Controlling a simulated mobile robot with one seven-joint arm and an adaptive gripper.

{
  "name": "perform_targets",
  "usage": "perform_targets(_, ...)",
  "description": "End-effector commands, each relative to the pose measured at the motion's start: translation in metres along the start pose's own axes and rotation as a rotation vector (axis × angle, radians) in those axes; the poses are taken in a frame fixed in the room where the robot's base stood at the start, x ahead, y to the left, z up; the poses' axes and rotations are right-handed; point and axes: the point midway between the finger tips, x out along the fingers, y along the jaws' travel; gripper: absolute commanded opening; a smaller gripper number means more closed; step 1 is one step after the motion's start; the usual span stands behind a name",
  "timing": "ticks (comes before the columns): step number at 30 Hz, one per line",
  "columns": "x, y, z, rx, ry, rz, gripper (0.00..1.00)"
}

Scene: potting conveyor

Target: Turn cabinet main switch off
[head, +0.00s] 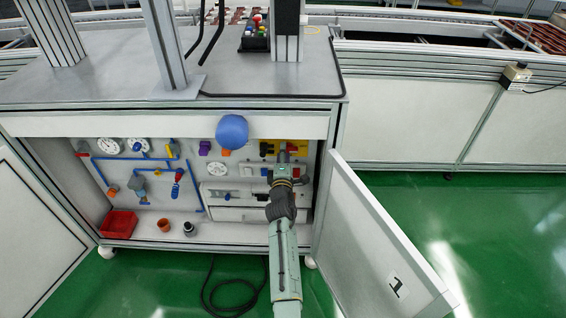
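The open cabinet (130,245) under the workbench shows a white back panel with pipes, gauges and switches. A yellow plate (304,143) with red and dark parts sits at the upper right of this panel, apparently the main switch area. My gripper (284,152) is inside the cabinet, at or just in front of this plate, and covers part of it. Its fingertips are small and dark here, so whether they touch the switch or are open or shut cannot be seen. The switch handle's position is hidden too.
The cabinet door (375,240), marked 1, stands open at the right, close to my arm. A blue ball-like object (232,131) is at the cabinet's upper edge. A black cable (232,308) lies below.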

Motion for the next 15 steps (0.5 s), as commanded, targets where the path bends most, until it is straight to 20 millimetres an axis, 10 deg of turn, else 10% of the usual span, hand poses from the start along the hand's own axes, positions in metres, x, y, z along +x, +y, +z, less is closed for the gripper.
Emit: perform_targets(15, -0.095, -0.001, -0.001, 0.007, -0.001, -0.002, 0.33)
